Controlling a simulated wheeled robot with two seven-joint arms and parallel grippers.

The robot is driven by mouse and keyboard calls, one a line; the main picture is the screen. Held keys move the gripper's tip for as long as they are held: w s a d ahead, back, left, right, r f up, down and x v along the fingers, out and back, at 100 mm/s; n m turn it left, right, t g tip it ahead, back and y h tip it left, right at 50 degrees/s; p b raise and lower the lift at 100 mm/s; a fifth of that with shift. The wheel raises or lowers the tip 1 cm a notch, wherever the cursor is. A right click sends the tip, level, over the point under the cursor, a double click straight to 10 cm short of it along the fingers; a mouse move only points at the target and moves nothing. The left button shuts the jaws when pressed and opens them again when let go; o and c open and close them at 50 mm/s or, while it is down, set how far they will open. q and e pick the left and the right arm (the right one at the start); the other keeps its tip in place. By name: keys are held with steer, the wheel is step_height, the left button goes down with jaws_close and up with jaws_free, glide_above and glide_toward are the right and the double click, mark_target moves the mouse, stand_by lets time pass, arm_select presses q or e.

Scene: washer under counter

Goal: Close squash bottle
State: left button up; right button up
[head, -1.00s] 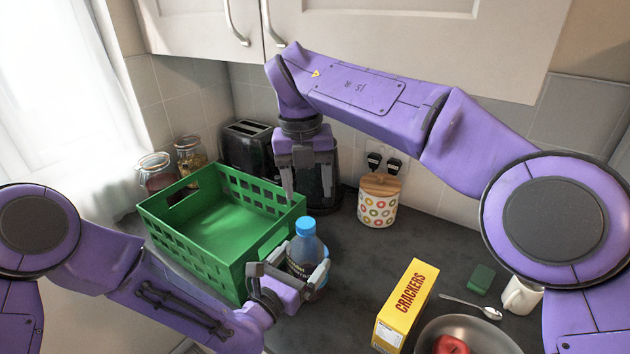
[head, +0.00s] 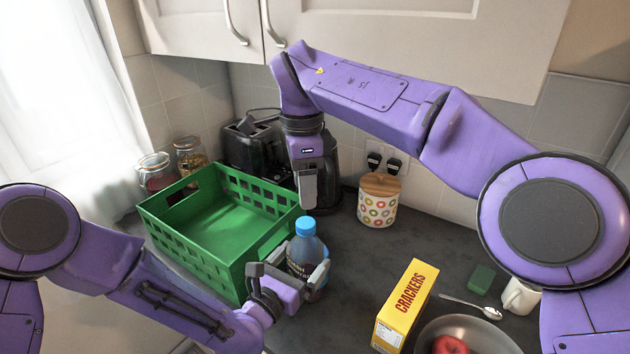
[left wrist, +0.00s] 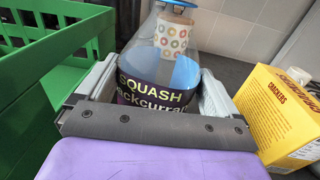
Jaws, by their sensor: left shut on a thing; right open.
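The squash bottle (head: 304,254) stands upright on the counter beside the green crate, with a blue cap (head: 306,226) on its top. In the left wrist view its label (left wrist: 155,95) reads SQUASH and blackcurrant in part. My left gripper (head: 292,280) is shut on the bottle's body, with one finger on each side. My right gripper (head: 308,187) is open and empty, pointing down above and behind the cap, apart from it. Its fingers overlap edge-on in the head view. Whether the cap is tight cannot be told.
A green crate (head: 185,245) stands close left of the bottle. A crackers box (head: 405,305), a metal bowl (head: 490,335), a spoon (head: 470,305), a mug (head: 520,297) and a green sponge (head: 482,278) lie right. A patterned canister (head: 378,202), toaster (head: 250,145) and jars (head: 190,155) stand behind.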

mark_target(306, 223)
step_height(306, 223, down, 8)
steer(key=shift+r, duration=0.1)
stand_by(0.4)
